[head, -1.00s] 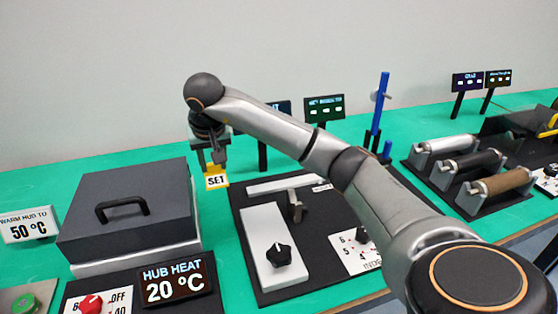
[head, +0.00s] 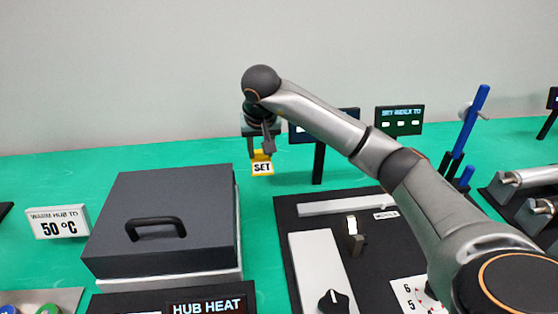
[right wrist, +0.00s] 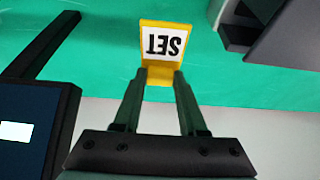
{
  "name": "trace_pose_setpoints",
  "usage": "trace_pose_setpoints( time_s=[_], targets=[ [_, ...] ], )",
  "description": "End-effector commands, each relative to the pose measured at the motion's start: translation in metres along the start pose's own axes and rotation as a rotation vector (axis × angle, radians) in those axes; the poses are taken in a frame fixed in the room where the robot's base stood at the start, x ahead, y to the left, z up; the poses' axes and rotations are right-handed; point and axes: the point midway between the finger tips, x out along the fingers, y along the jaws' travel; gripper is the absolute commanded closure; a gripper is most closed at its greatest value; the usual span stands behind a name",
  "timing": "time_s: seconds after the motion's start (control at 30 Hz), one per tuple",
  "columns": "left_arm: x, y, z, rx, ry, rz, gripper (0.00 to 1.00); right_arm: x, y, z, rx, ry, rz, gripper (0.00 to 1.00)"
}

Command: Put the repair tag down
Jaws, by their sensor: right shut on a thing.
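The repair tag (head: 262,167) is a small yellow piece with a white face reading "SET". In the head view it hangs at the tips of my right gripper (head: 261,150), behind and to the right of the dark lidded box. In the right wrist view the tag (right wrist: 163,50) appears upside down at the ends of both fingers (right wrist: 160,75), which are shut on its yellow base. The green table lies behind it. I cannot tell whether the tag touches the table. My left gripper is in neither view.
A dark box (head: 200,200) with a handle stands at left, beside a "50 °C" sign (head: 58,222). A black panel (head: 285,225) with a knob (head: 334,300) lies at right. Dark display screens (head: 399,120) stand behind it. Green table (head: 80,165) is clear behind the box.

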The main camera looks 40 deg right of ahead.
Motion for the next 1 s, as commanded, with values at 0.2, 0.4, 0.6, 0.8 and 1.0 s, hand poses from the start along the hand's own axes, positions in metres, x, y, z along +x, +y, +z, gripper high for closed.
trace_pose_setpoints(
  time_s=[0.2, 0.4, 0.6, 0.8, 1.0],
  targets=[
    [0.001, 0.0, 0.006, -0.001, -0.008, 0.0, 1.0, 0.031, 0.0, 0.013, -0.001, -0.002, -0.001, 1.0],
    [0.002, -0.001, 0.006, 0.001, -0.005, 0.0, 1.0, 0.048, 0.0, 0.021, -0.002, -0.004, 0.0, 1.0],
    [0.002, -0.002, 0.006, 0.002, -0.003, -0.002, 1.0, 0.068, 0.0, 0.029, 0.0, -0.001, 0.0, 1.0],
    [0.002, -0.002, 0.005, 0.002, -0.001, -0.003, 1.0, 0.068, 0.0, 0.028, 0.0, 0.001, 0.0, 1.0],
    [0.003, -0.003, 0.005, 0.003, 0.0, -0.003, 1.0, 0.07, 0.0, 0.029, -0.001, 0.0, -0.001, 0.51]
  ],
)
